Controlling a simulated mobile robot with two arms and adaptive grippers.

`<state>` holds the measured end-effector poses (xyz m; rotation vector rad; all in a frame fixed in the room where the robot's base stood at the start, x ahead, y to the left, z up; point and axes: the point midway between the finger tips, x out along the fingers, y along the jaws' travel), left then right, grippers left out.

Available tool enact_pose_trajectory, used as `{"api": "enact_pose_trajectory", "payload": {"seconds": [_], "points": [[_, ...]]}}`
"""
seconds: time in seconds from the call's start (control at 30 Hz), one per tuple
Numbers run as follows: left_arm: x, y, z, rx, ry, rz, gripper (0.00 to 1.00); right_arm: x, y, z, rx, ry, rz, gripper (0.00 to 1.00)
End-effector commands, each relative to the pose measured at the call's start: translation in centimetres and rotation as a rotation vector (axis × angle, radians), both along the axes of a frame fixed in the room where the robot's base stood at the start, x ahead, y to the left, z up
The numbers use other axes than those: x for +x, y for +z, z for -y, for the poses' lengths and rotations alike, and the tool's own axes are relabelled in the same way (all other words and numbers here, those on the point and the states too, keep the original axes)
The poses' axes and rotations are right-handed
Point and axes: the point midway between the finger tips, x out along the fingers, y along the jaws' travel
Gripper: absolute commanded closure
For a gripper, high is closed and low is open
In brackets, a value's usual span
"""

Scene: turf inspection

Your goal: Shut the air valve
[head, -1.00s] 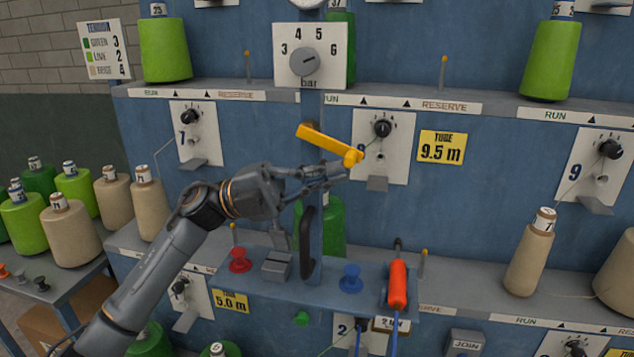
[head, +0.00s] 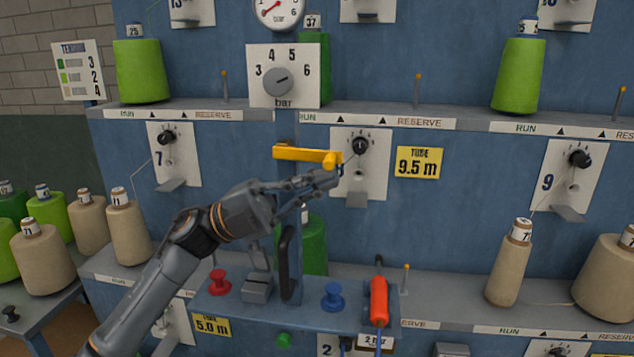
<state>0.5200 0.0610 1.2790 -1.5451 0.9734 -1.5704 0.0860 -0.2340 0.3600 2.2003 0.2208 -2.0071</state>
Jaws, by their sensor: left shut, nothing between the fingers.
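The air valve's yellow lever (head: 305,154) sits on a blue post below the bar dial plate. It lies nearly level across the post, with its rounded knob end at the right. My left gripper (head: 328,180) comes in from the lower left and is shut and empty. Its fingertips are just below the knob end; I cannot tell whether they touch it. The pressure dial (head: 278,81) has a grey knob on a white plate above the lever. Part of a round gauge (head: 278,11) with a red needle shows above. My right gripper is not in view.
A shelf below holds a red knob (head: 219,283), a blue knob (head: 333,297), a black handle (head: 287,263) and a red-orange tool (head: 379,299). Green and beige yarn cones stand around. A numbered plate (head: 374,185) is close behind my fingers.

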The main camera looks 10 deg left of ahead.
Motion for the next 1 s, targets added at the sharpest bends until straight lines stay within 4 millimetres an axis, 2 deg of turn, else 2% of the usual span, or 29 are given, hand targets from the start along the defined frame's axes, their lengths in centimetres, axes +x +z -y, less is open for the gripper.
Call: {"api": "enact_pose_trajectory", "payload": {"seconds": [0.27,0.43,0.5,0.8,1.0], "points": [[0.0,0.0,-0.1,0.0,0.001,0.0,1.0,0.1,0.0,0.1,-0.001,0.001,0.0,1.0],[0.2,-0.9,-1.7,0.0,0.002,-0.004,1.0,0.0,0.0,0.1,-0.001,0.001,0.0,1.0],[0.2,-1.6,-2.9,0.001,0.004,-0.004,1.0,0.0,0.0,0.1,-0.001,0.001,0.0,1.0],[0.4,-1.5,-10.1,0.001,0.004,-0.002,1.0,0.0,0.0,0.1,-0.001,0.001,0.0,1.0],[0.5,-1.5,-13.4,0.001,0.001,-0.002,1.0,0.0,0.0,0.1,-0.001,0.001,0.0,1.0]]}}
